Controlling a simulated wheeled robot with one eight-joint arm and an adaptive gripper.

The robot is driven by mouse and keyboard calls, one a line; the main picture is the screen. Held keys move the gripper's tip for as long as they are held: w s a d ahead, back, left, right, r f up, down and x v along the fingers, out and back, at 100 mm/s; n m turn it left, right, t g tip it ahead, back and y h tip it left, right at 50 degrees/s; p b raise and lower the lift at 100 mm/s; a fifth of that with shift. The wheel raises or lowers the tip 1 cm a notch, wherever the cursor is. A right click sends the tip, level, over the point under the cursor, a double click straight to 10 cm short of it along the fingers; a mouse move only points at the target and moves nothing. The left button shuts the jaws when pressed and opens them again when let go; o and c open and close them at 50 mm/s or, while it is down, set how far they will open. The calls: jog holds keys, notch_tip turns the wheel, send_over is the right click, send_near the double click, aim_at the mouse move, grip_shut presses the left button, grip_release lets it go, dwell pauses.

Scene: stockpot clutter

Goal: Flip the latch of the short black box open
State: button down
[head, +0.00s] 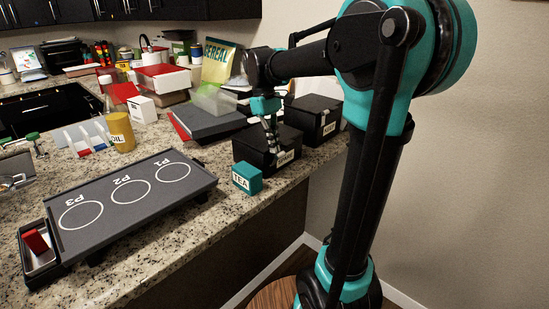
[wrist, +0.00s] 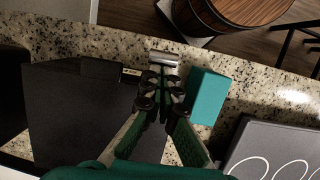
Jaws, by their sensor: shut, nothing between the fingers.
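The nearer black box (head: 250,150), the lower-looking of two, sits near the counter's front edge with its lid down and a white label on its front. In the wrist view its dark top (wrist: 80,115) fills the left side. My gripper (head: 273,146) is shut and empty, pointing down at the box's front right part. In the wrist view the fingertips (wrist: 162,84) are together beside the box's edge. A silver bar-like piece (wrist: 163,58) shows just beyond them; it may be the latch, and I cannot tell whether they touch. The fingers hide the latch area in the head view.
A teal TEA box (head: 247,178) stands close by the black box. A second black box (head: 314,118) stands behind it. A grey board with circles (head: 130,194) lies to the left. A dark grey flat case (head: 208,122) and clutter fill the back.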

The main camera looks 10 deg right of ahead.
aim_at(280, 153)
jog(key=shift+s+d+f, duration=0.4)
jog(key=shift+s+f, duration=0.05)
jog(key=shift+s, duration=0.05)
jog(key=shift+s+f, duration=0.1)
jog(key=shift+s+d+f, duration=0.35)
jog(key=shift+s+f, duration=0.1)
jog(key=shift+f, duration=0.2)
